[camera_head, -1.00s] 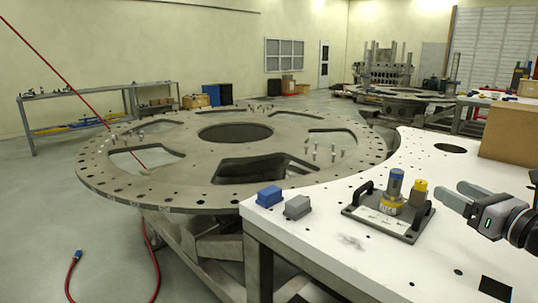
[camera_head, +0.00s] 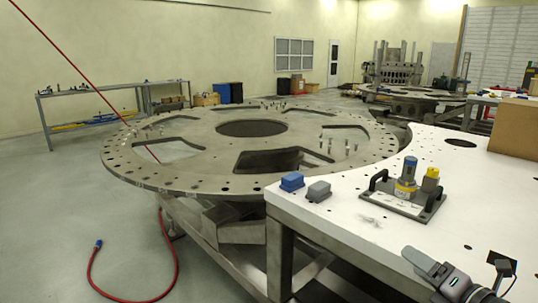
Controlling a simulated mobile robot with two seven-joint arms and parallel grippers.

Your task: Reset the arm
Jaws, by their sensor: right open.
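My right gripper (camera_head: 424,262) is at the lower right, low at the front of the white table (camera_head: 372,236). It is open, with nothing seen between its fingers. It is apart from the metal fixture plate (camera_head: 404,203), which has black handles and carries a blue-and-yellow cylinder (camera_head: 406,178) and a yellow part (camera_head: 431,179). My left gripper is not in view.
A large round turret plate (camera_head: 190,178) with cut-outs and holes stands on a frame left of the table. A blue block (camera_head: 291,181) and a grey block (camera_head: 318,191) sit at the table's left corner. A cardboard box (camera_head: 515,128) stands at right. A red hose (camera_head: 175,268) lies on the floor.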

